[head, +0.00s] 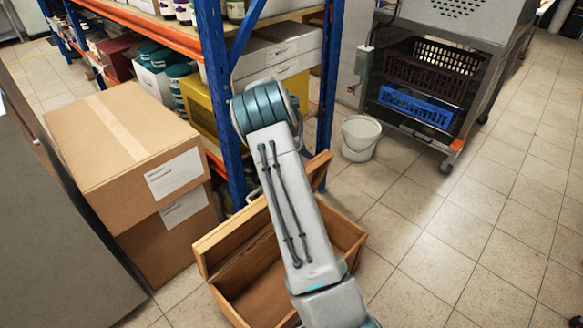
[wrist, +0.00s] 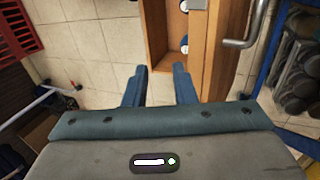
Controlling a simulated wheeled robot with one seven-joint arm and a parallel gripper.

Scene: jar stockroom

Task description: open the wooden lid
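A wooden chest (head: 345,232) stands on the floor in the head view, partly behind my arm, with its inside showing. Its wooden lid (head: 228,238) stands raised steeply along the shelf side, clear of the opening. In the wrist view the chest (wrist: 157,35) is at the top centre, and the lid (wrist: 222,50) rises to its right with a metal bar handle (wrist: 246,30) on its outer face. My gripper (wrist: 160,72) is open and empty, with its fingers apart in front of the chest. It is hidden in the head view.
A blue and orange shelf rack (head: 213,80) stands close behind the lid. Cardboard boxes (head: 125,150) are stacked to the left. A white bucket (head: 360,140) and a wheeled metal rack with crates (head: 425,70) stand beyond. The tiled floor at right is clear.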

